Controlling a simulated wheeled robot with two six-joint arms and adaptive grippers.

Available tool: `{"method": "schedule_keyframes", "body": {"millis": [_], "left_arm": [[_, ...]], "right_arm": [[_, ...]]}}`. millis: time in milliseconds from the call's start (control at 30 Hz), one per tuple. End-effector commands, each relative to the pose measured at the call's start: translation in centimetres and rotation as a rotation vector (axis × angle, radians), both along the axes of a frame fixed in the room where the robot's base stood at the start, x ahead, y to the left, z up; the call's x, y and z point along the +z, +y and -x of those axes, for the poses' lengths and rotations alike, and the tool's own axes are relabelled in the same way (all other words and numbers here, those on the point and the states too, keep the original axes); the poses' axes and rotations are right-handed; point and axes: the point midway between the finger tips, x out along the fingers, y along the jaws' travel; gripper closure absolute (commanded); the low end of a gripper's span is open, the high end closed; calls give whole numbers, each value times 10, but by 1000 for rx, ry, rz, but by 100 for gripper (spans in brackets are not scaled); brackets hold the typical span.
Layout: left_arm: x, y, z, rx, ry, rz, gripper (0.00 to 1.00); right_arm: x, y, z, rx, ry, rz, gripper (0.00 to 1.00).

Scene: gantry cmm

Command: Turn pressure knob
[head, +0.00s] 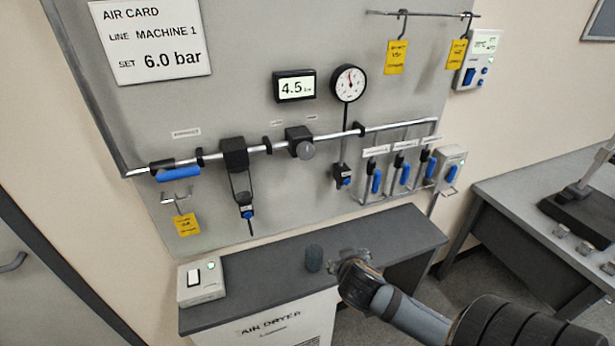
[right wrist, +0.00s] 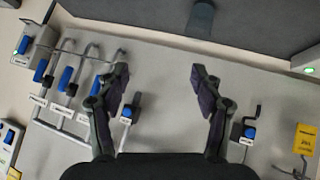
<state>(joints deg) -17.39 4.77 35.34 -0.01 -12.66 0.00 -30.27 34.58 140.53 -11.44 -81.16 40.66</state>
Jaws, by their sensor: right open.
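The pressure knob (head: 308,150) is a grey round knob on a black regulator block on the pipe across the panel. Above it, a digital display (head: 295,87) reads 4.5, and a round dial gauge (head: 348,83) stands to its right. A card (head: 152,38) reads SET 6.0 bar. My right gripper (head: 350,262) is below the knob, above the dryer top and apart from the panel. In the right wrist view its two fingers (right wrist: 158,85) are spread, with only bare panel between them. The knob is not visible in that view. My left gripper is not in view.
A dark cylinder (head: 314,258) stands on the air dryer top (head: 260,278), close beside my right gripper. A white switch box (head: 201,280) is at its left end. Blue-handled valves (head: 405,174) and a filter bowl (head: 245,200) stick out from the panel. A workbench (head: 530,190) is at right.

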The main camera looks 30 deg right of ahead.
Motion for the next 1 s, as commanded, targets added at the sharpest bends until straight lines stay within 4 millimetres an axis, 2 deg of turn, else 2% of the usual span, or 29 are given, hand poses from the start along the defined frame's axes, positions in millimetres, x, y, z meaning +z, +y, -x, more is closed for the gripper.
{"method": "schedule_keyframes", "body": {"millis": [33, 100, 200, 300, 400, 533, 700, 1000], "left_arm": [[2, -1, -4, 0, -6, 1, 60], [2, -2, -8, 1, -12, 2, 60], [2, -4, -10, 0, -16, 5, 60], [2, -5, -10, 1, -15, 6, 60], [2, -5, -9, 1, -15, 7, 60], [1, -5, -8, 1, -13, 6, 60], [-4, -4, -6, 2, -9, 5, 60], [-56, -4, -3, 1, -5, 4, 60]], "right_arm": [[28, -10, -14, -14, -103, 35, 33], [67, -19, -35, -36, -274, 53, 33], [123, -19, -66, -16, -522, 37, 33], [167, -7, -88, 45, -716, -15, 33], [195, 6, -99, 102, -826, -73, 33], [209, 15, -105, 138, -883, -116, 33], [208, 15, -107, 138, -889, -122, 33], [202, 2, -135, 119, -895, -123, 33]]}}
